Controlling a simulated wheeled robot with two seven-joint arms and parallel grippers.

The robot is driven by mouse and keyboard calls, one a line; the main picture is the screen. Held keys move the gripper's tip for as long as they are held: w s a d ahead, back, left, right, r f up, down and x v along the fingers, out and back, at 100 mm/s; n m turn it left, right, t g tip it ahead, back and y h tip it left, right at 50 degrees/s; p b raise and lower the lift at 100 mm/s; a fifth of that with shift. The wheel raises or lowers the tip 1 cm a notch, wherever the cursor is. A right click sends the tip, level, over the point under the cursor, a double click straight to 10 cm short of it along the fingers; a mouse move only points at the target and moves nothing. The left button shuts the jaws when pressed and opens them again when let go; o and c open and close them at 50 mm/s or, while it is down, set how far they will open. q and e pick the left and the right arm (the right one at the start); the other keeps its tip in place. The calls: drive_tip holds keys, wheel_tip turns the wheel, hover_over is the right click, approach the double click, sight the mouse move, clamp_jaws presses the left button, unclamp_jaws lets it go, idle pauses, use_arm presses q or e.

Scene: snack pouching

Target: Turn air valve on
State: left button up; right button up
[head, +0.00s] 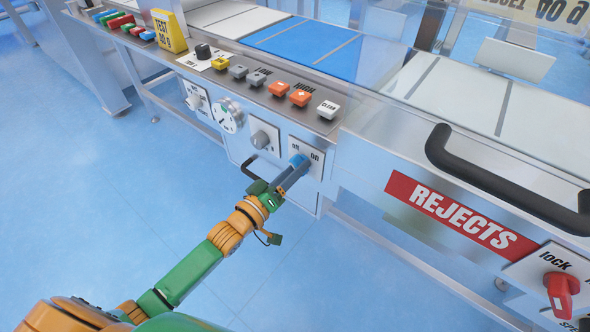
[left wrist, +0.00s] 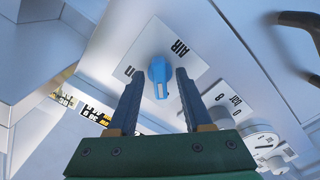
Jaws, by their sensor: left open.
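The air valve is a blue knob (head: 297,160) on a white plate on the machine's front panel, with "off" at its left and "on" at its right. In the left wrist view the blue knob (left wrist: 159,70) sits on its plate, marked "AIR". My left gripper (head: 294,172) is at the knob, its fingers pointing to the panel. In the left wrist view its two fingers (left wrist: 158,82) are open, one on each side of the knob, with a gap to each. The gripper partly hides the knob in the head view. My right gripper is out of view.
A grey knob (head: 264,138) and a round dial (head: 229,115) are left of the valve. A black handle (head: 254,170) is beside my gripper. Several push buttons line the ledge above. A black-handled "REJECTS" drawer (head: 460,215) and red lock knob (head: 562,293) are at right.

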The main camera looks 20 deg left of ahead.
use_arm(q)
drive_tip(key=shift+w, duration=0.15)
clamp_jaws()
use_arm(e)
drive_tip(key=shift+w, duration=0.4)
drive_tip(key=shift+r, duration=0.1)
use_arm(q)
drive_tip(key=shift+m+p, duration=2.1)
drive_tip(key=shift+m, duration=6.8)
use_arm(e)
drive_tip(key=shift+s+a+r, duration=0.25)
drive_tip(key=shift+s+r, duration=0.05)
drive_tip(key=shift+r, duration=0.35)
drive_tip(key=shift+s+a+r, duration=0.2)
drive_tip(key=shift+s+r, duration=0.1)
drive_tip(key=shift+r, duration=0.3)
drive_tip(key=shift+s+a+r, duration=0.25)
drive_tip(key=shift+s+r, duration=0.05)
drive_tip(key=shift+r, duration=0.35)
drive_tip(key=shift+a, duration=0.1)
